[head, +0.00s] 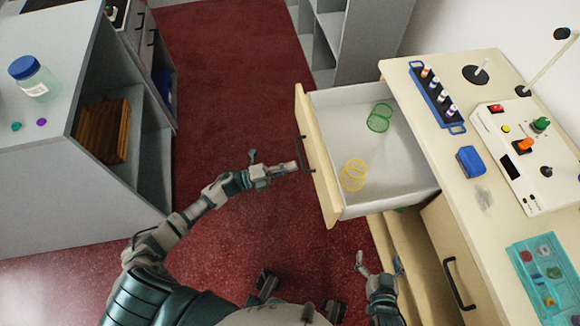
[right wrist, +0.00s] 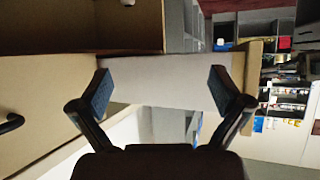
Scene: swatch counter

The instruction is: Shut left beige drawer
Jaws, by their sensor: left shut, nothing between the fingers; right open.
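The beige drawer (head: 313,160) is pulled well out of the beige counter in the head view. It has a dark handle (head: 303,153) on its front panel. A green mesh cup (head: 379,118) and a yellow mesh cup (head: 354,176) are inside it. My left gripper (head: 292,167) is shut and empty, its tips close to the drawer front by the handle; I cannot tell whether they touch. My right gripper (head: 365,265) is open and empty, below the drawer's near side. In the right wrist view its fingers (right wrist: 155,90) are spread before a pale panel.
The beige counter (head: 405,75) carries a blue rack (head: 437,97), a blue box (head: 470,161), a white control panel (head: 535,150) and a teal tray (head: 530,262). A grey shelf unit (head: 60,190) stands left; red floor (head: 230,80) is clear between.

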